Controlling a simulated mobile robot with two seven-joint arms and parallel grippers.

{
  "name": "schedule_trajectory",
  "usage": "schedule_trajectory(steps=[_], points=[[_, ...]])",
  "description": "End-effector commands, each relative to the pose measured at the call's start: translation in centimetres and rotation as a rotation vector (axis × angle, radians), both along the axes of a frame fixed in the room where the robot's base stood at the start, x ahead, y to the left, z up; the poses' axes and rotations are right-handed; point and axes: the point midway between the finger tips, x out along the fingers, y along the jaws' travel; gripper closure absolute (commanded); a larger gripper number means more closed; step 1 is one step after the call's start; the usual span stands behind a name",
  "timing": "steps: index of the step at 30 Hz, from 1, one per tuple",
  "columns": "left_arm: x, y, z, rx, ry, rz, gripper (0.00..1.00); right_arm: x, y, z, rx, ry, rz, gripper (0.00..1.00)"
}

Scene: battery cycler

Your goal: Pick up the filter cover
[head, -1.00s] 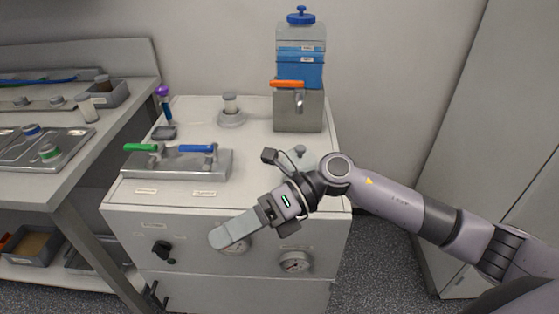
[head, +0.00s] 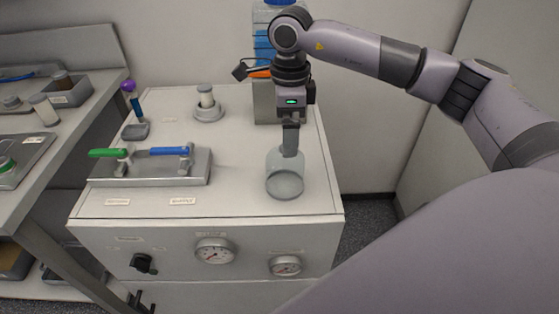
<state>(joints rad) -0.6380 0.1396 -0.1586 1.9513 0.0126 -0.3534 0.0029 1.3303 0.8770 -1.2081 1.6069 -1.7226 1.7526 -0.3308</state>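A clear, pale dome-like cover (head: 272,173), which looks like the filter cover, stands upright on the white cabinet top, towards its right front. A round grey disc shows at its base. My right gripper (head: 290,150) points straight down at the cover's top, and its fingers overlap the upper part of the dome in the picture. The fingers are seen edge-on, so I cannot tell whether they are open or shut on it. My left gripper is not in view.
A metal block with green and blue handles (head: 160,165) lies left of the cover. A grey cylinder on a round base (head: 206,106) and a blue-lidded container (head: 262,42) stand behind. Gauges (head: 215,251) are on the cabinet front. The top's front edge is clear.

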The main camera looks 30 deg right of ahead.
Motion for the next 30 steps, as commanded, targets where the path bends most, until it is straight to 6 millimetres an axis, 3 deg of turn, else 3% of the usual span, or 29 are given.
schedule_trajectory(steps=[12, 20, 21, 26, 30], points=[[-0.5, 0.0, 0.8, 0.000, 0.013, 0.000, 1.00, 0.2, 0.5, -5.5, 0.002, 0.003, 0.001, 0.00], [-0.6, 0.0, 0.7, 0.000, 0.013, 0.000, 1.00, 0.3, 0.5, -5.9, 0.004, 0.000, 0.002, 0.00], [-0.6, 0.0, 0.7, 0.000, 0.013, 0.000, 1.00, 0.2, 0.5, -5.9, 0.004, 0.000, 0.002, 0.03], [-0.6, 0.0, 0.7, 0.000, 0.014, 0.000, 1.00, 0.2, 0.5, -5.9, 0.004, 0.000, 0.002, 0.53], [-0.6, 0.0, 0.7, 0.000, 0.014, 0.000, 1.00, 0.3, 0.5, -5.9, 0.004, 0.000, 0.002, 0.53]])
